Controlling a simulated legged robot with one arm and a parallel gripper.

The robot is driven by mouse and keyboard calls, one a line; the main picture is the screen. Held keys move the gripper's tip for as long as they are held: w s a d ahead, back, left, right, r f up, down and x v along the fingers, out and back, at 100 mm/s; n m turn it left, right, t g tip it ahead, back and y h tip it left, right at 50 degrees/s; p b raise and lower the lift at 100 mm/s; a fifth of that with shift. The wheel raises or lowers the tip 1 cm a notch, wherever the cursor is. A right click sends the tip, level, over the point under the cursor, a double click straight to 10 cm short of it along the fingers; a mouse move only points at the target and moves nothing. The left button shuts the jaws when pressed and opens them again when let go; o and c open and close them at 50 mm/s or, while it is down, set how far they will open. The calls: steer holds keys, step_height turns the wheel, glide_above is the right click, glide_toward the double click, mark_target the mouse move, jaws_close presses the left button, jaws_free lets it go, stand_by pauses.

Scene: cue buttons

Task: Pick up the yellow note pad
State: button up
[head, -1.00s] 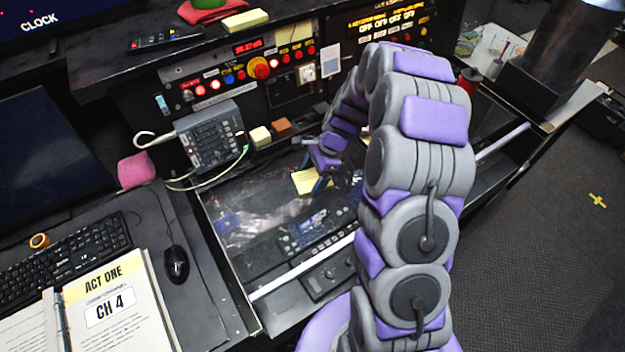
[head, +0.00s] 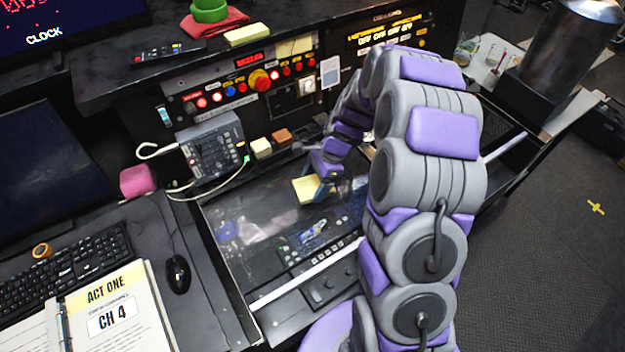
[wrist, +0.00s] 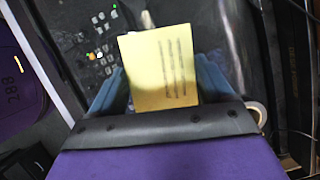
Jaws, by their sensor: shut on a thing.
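The yellow note pad (wrist: 160,68) is between the two blue fingers of my gripper (wrist: 160,88) in the wrist view. Faint dark lines of writing run across its face. My gripper is shut on it, with a finger at each side edge. In the head view the note pad (head: 306,189) shows at the tip of my gripper (head: 322,188), over the dark glossy console surface. Whether the pad still touches that surface is hard to tell.
A cream block (head: 261,148) and an orange-brown block (head: 282,136) sit behind, beside a grey control box (head: 212,145) with cables. A button panel (head: 245,82) stands behind them. A binder (head: 115,308), mouse (head: 177,274) and keyboard (head: 60,270) lie at left.

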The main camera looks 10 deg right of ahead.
steer(key=s, duration=0.5)
steer(key=s+r+p, duration=0.1)
steer(key=s, duration=0.4)
steer(key=s+p, duration=0.1)
steer(key=s, duration=0.3)
steer(key=shift+s+d+r, duration=0.2)
steer(key=shift+s+d, duration=0.15)
steer(key=shift+s, duration=0.05)
steer(key=shift+w+d+n, duration=0.25)
steer(key=shift+w+n, duration=0.15)
steer(key=shift+w, duration=0.2)
steer(key=w+d+r+n+g+h, duration=0.2)
steer(key=w+r+n+g, duration=0.1)
steer(key=w+n, duration=0.6)
step_height(320, 180, up, 6)
steer(key=n+g+h, duration=0.1)
steer(key=n+h, duration=0.1)
steer(key=n, duration=0.5)
glide_above(312, 176)
steer(key=shift+w+f, duration=0.1)
steer(key=shift+f, duration=0.05)
